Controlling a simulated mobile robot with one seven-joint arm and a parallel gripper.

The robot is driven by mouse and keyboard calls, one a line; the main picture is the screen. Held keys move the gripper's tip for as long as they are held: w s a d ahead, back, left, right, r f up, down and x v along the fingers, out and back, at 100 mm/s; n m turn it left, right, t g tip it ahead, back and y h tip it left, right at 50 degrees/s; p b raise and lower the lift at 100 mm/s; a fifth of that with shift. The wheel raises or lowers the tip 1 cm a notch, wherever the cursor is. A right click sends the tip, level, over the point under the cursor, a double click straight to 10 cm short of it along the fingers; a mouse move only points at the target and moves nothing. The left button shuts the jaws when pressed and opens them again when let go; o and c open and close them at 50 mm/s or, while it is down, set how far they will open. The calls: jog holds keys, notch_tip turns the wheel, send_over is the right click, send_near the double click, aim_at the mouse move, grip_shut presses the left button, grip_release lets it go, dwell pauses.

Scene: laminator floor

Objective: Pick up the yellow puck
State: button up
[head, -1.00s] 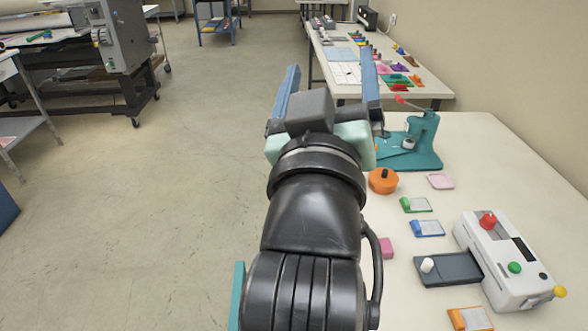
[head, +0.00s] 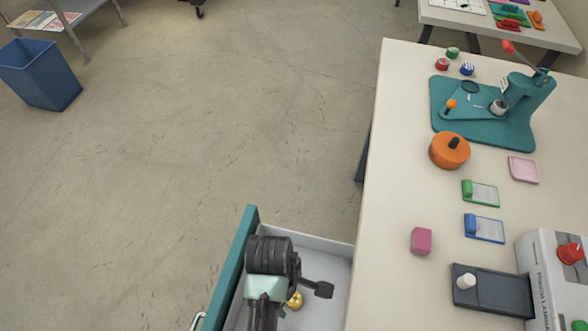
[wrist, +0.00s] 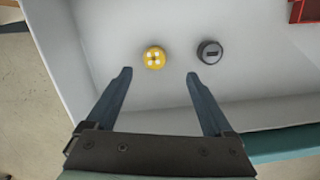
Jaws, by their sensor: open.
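The yellow puck (wrist: 154,57) lies on the floor of the open drawer (wrist: 60,50), its top marked with several pale dots. It also shows partly behind my arm in the head view (head: 295,299). A dark grey puck (wrist: 210,52) with a slot-like mark lies to its right, apart from it. My gripper (wrist: 160,75) is open and empty above the drawer. In the wrist view the yellow puck appears just beyond the fingertips, between their lines.
The drawer's teal front (head: 229,262) and pale walls surround the pucks. A red object (wrist: 305,11) shows at the corner of the wrist view. The table (head: 392,170) beside the drawer holds an orange round tool (head: 449,151), a pink block (head: 421,241) and a teal press (head: 510,120).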

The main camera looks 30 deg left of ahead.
aim_at(294, 299)
jog(key=f, duration=0.5)
jog(key=f+b, duration=0.1)
jog(key=f, duration=0.1)
jog(key=shift+w+d+f, duration=0.3)
jog(key=shift+w+f, duration=0.05)
jog(key=shift+w, duration=0.05)
grip_shut()
